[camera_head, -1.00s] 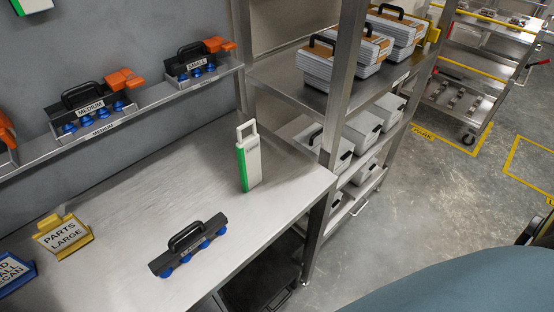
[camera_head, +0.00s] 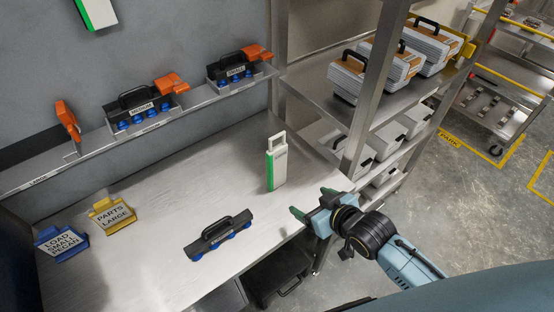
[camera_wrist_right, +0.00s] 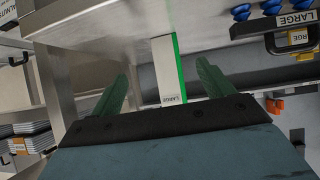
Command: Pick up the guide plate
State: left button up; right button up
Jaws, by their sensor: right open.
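The guide plate, which I take to be the white upright plate with a green edge and a loop handle (camera_head: 277,165), stands on the steel bench near its right end. In the right wrist view, the white and green plate (camera_wrist_right: 164,62) shows beyond and between my fingers, with a LARGE label on it. My right gripper (camera_head: 313,203) is open and empty, off the bench's front right edge and apart from the plate. Its green fingers also show in the right wrist view (camera_wrist_right: 163,75). My left gripper is out of view.
A black handled tool with blue cups (camera_head: 220,238) lies on the bench (camera_head: 165,190) left of the plate. Yellow (camera_head: 112,215) and blue (camera_head: 62,243) signs stand further left. A steel shelf post (camera_head: 372,90) rises at right. Similar tools sit on the wall ledge (camera_head: 95,143).

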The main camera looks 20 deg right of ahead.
jog(key=t+y, duration=0.1)
jog(key=t, duration=0.1)
send_near(279, 167)
jog(key=shift+n, duration=0.3)
jog(key=x, duration=0.5)
jog(key=shift+d+r, duration=0.1)
jog(key=shift+r, duration=0.2)
jog(key=shift+x, duration=3.1)
jog(key=shift+s+f, duration=0.15)
jog(key=shift+f, duration=0.05)
jog(key=c, duration=1.3)
notch_tip(279, 167, up, 10)
jog(key=shift+r+p, duration=0.1)
jog(key=shift+p, duration=0.2)
